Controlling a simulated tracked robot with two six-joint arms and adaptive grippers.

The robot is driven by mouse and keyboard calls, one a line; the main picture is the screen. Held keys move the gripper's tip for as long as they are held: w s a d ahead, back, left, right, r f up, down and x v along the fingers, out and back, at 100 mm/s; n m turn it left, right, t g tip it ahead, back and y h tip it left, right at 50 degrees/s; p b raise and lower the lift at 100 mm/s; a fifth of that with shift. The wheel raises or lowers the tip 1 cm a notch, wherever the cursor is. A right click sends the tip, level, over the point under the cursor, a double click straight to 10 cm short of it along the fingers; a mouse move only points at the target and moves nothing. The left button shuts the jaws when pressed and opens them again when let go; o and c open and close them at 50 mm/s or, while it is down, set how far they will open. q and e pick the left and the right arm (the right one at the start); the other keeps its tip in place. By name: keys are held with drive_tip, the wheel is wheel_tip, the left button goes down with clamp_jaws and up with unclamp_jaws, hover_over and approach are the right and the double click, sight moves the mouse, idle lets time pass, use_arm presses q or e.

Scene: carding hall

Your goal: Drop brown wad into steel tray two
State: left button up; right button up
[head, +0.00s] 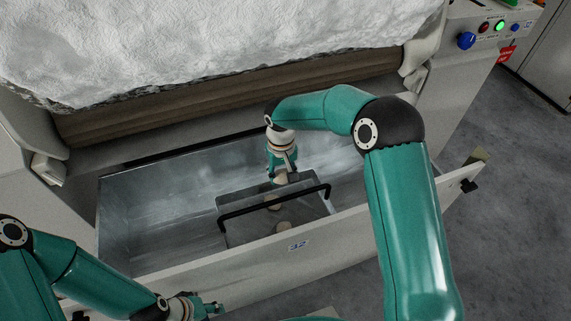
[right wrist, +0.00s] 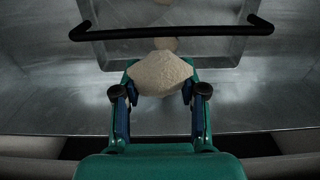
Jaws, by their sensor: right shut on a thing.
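My right gripper (head: 280,176) points down into the open drawer. In the right wrist view the gripper (right wrist: 160,92) is shut on a pale brown wad (right wrist: 160,73). A grey metal tray (head: 238,185) with a black bar handle (head: 250,207) stands in the drawer. The held wad is close to the tray and the bar; its exact height above the tray floor is unclear. Another pale wad (head: 283,227) lies in the tray. I cannot read a number on the tray. My left gripper (head: 212,306) is in front of the drawer, low in the picture; its jaws are unclear.
The steel-lined drawer (head: 140,200) has bare floor left of the tray. Its white front panel (head: 230,275) bears a label, 32. White fibre (head: 200,40) covers the machine above. A panel with buttons (head: 490,30) is at the upper right.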

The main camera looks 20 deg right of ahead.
sight(281, 171)
drive_tip(key=shift+w+f, duration=0.15)
drive_tip(key=shift+f, duration=0.25)
drive_tip(key=shift+f+b, duration=2)
drive_tip(key=shift+f, duration=0.85)
drive_tip(key=o, duration=0.9)
drive_tip(key=shift+r, duration=0.1)
wheel_tip(281, 171, up, 12)
drive_tip(key=shift+a+f, duration=0.1)
